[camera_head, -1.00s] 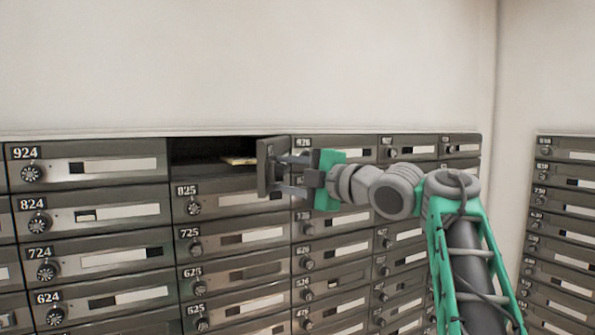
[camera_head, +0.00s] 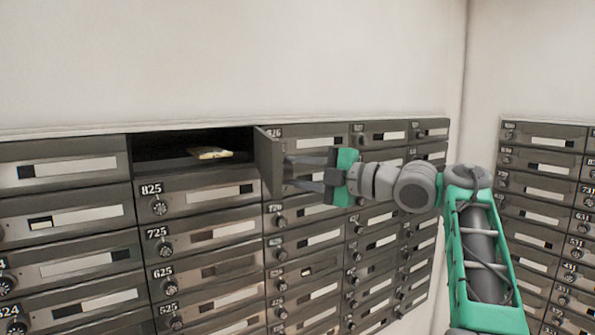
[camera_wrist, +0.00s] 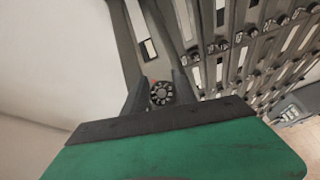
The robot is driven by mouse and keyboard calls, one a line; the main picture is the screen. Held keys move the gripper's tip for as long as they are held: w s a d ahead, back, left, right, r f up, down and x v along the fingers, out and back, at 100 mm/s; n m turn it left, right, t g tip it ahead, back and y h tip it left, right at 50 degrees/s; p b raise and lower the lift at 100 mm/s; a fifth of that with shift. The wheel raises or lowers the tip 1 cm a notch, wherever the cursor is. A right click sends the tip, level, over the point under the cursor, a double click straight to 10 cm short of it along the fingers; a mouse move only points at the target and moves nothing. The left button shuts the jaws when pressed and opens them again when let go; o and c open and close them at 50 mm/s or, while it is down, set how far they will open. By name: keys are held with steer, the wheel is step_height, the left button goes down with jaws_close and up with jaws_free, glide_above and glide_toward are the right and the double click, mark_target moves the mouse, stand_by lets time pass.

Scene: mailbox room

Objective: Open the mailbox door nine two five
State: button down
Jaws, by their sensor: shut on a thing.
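The mailbox door nine two five (camera_head: 269,161) stands swung out from the wall, its inner face turned toward the head camera. Its number is not visible; I place it by the open compartment (camera_head: 165,145) above box 825. The compartment is dark inside and holds a pale envelope-like item (camera_head: 210,153). My gripper (camera_head: 305,171) is at the door's outer side, on the right. In the wrist view, the fingers of my gripper (camera_wrist: 160,84) are shut around the door's round black dial knob (camera_wrist: 161,93).
Closed boxes fill the wall below and to the right, such as box 825 (camera_head: 200,194) and box 725 (camera_head: 205,237). A second bank of mailboxes (camera_head: 550,190) stands at the far right past the corner. The wall above is bare.

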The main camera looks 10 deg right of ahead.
steer(key=c, duration=1.4)
jaws_free()
steer(key=shift+s+a+r, duration=0.15)
steer(key=shift+s+r, duration=0.05)
steer(key=shift+r, duration=0.15)
steer(key=shift+c, duration=0.2)
steer(key=o, duration=0.3)
steer(key=shift+s, duration=0.25)
steer(key=o, duration=0.4)
steer(key=shift+w+f, duration=0.15)
steer(key=shift+d, duration=0.2)
